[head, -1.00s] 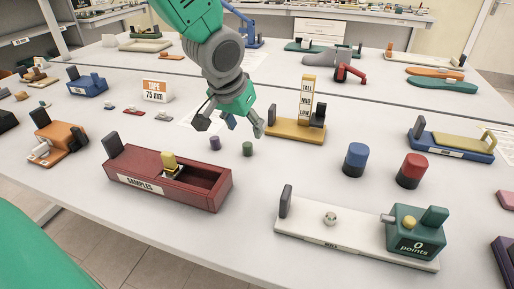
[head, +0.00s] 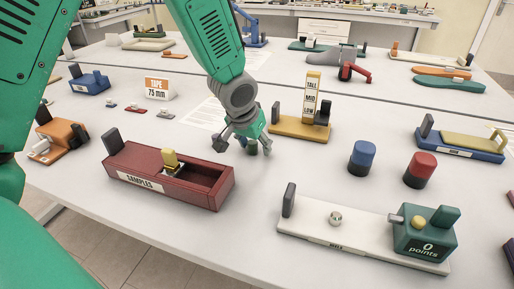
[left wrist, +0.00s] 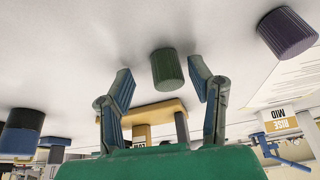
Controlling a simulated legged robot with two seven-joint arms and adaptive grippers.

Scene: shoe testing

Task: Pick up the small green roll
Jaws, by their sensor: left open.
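The small green roll (left wrist: 167,70) stands on the table and shows between the spread fingers in the left wrist view. In the head view the green roll (head: 252,148) is partly hidden by my left gripper (head: 245,145). My left gripper is open and empty, just above and around the roll's near space; I cannot tell whether a finger touches it. It also shows in the left wrist view (left wrist: 160,88). A purple roll (left wrist: 287,33) stands to the right there; in the head view it is mostly hidden behind the gripper. My right gripper is not in view.
A dark red samples box (head: 212,195) stands left of the gripper. A yellow height gauge (head: 298,128) is behind, to the right. Bare table lies in front.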

